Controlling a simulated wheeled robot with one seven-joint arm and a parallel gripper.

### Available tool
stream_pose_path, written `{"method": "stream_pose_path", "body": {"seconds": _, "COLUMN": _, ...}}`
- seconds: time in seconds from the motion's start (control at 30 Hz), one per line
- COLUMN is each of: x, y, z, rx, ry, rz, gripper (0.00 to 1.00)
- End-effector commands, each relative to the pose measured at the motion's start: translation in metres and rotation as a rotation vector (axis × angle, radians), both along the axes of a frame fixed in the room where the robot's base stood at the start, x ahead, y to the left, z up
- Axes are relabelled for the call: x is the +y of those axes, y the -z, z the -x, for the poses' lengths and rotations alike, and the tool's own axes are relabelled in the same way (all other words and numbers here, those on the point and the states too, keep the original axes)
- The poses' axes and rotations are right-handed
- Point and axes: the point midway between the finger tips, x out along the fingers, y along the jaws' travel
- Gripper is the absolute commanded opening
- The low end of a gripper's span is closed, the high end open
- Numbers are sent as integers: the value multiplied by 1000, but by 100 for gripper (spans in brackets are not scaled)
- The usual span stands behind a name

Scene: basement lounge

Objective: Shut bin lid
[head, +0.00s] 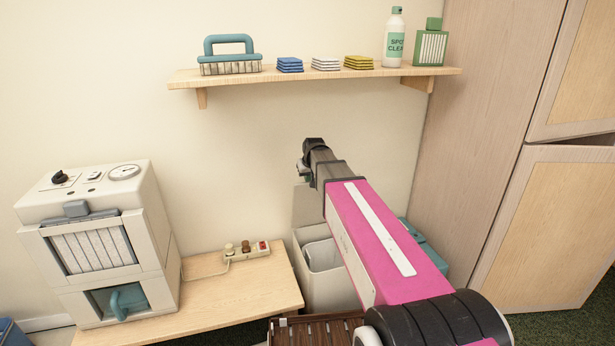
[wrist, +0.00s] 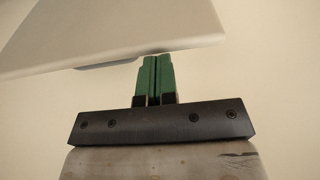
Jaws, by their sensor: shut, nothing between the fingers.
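A pale bin (head: 330,290) stands against the wall, right of the low wooden table, with its opening and inside showing. Its lid (head: 305,208) is up, standing upright at the back of the bin, partly hidden by my arm. My gripper (head: 304,174) is at the upper part of the lid, mostly hidden behind my wrist. In the wrist view, its green fingers (wrist: 153,78) are shut and empty. A pale flat panel, which looks like the lid (wrist: 110,32), lies across the top left there, close to the fingertips. I cannot tell whether they touch.
A wall shelf (head: 320,77) with a brush, cloths and bottles hangs above my gripper. A white machine (head: 100,240) stands left on the low table (head: 245,293). A tall wooden cabinet (head: 490,130) bounds the right; a teal object (head: 428,250) sits beside the bin.

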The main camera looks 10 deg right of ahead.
Motion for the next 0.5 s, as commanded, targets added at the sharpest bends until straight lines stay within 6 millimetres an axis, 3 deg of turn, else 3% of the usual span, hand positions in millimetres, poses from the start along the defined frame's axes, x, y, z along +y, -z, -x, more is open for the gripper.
{"method": "stream_pose_path", "body": {"seconds": 0.5, "x": -3, "y": 3, "z": 14, "rx": 2, "ry": 0, "rz": 0, "gripper": 0}}
